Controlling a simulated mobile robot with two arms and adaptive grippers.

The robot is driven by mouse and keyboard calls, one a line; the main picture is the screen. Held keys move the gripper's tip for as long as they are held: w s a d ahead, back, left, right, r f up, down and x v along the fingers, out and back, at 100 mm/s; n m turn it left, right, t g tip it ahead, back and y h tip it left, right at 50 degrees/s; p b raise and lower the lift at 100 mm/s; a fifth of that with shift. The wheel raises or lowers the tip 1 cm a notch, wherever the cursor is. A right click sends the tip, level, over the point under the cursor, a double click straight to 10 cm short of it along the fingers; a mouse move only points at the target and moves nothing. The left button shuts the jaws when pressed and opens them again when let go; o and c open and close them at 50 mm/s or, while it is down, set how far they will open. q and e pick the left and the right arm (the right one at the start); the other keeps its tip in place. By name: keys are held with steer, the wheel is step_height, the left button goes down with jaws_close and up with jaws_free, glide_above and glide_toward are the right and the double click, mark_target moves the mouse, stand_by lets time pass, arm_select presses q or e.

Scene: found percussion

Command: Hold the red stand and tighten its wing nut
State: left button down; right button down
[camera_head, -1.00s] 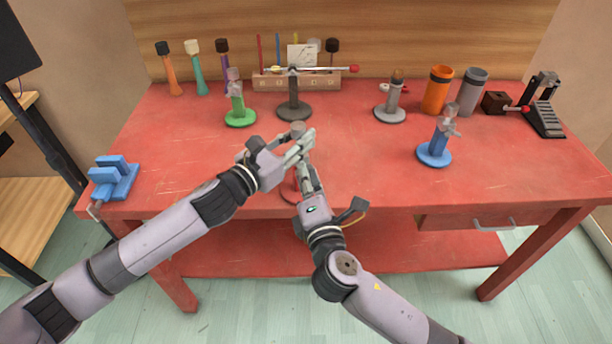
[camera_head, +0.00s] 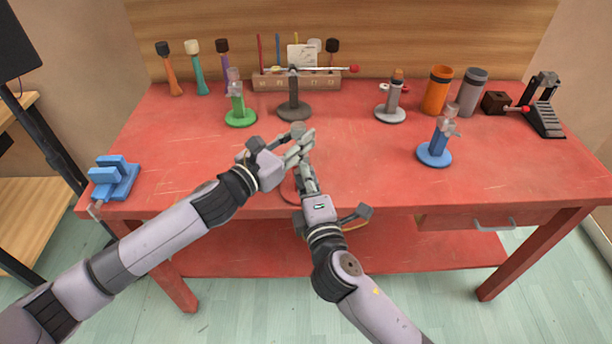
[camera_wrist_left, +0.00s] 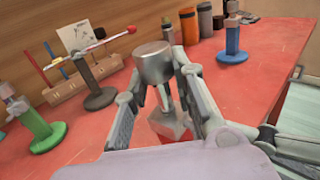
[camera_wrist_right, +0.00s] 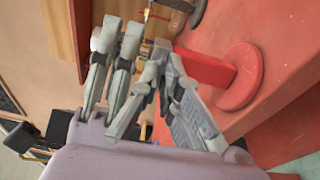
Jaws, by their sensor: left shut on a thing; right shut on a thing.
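The red stand is mostly hidden by my grippers in the head view; its grey metal top (camera_head: 298,128) shows just above them, and also as a cylinder in the left wrist view (camera_wrist_left: 153,62). Its round red base (camera_wrist_right: 240,76) and red post (camera_wrist_right: 206,68) show in the right wrist view, the base on the table. My left gripper (camera_head: 304,141) is shut around the stand's upper part, fingers on both sides. My right gripper (camera_wrist_right: 164,52) is below it, reaching from the front, shut at the stand's upper part; the wing nut is hidden between the fingers.
A green stand (camera_head: 240,117), a dark stand (camera_head: 294,108) with a red-tipped rod, a grey stand (camera_head: 391,105) and a blue stand (camera_head: 436,153) stand around on the red table (camera_head: 360,185). Orange (camera_head: 437,92) and grey cups stand behind.

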steer(key=c, duration=1.8)
jaws_free()
steer(key=s, duration=0.4)
steer(key=s+d, duration=0.1)
steer(key=s, duration=0.3)
steer(key=s+d, duration=0.1)
steer(key=s, duration=0.2)
steer(key=shift+s+d, duration=0.2)
steer(key=shift+s, duration=0.2)
arm_select(q)
steer(key=c, duration=1.3)
jaws_free()
